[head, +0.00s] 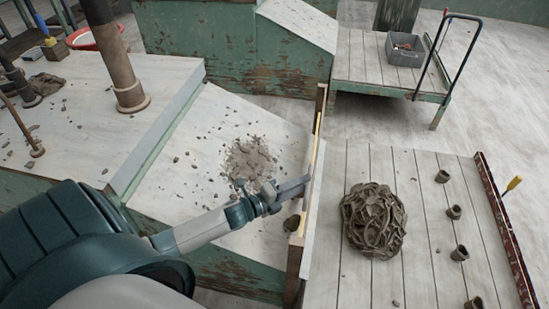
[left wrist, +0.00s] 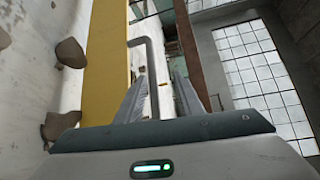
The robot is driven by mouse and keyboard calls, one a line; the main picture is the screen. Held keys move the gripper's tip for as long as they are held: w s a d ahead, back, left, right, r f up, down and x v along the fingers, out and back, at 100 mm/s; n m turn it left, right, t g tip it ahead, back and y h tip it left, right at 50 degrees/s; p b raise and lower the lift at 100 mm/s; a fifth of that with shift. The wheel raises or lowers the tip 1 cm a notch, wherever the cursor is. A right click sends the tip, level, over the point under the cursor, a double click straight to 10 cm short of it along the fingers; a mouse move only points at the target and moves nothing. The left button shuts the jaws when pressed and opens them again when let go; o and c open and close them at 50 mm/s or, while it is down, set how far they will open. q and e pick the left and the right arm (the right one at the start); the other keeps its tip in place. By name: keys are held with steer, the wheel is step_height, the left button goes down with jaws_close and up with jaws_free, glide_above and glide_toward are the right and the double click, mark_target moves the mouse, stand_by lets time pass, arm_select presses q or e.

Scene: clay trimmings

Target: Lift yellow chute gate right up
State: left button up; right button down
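The yellow chute gate (head: 317,134) shows in the head view as a thin yellow edge at the right end of the pale chute, beside wooden posts. In the left wrist view the gate (left wrist: 105,65) is a broad yellow panel, with a grey bent handle (left wrist: 151,65) beside it. My left gripper (head: 300,186) is at the gate. In the left wrist view its fingers (left wrist: 160,95) are apart, with the handle between them and gaps on both sides. Contact with the handle cannot be made out. My right gripper is in neither view.
A pile of clay trimmings (head: 250,158) lies on the chute (head: 205,125), with loose bits around it. Right of the gate, a large clay heap (head: 373,220) sits on a plank-topped cart (head: 425,205). Another cart with a grey bin (head: 405,49) stands behind.

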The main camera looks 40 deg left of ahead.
arm_select(q)
steer(key=v, duration=1)
steer(key=shift+b, duration=0.35)
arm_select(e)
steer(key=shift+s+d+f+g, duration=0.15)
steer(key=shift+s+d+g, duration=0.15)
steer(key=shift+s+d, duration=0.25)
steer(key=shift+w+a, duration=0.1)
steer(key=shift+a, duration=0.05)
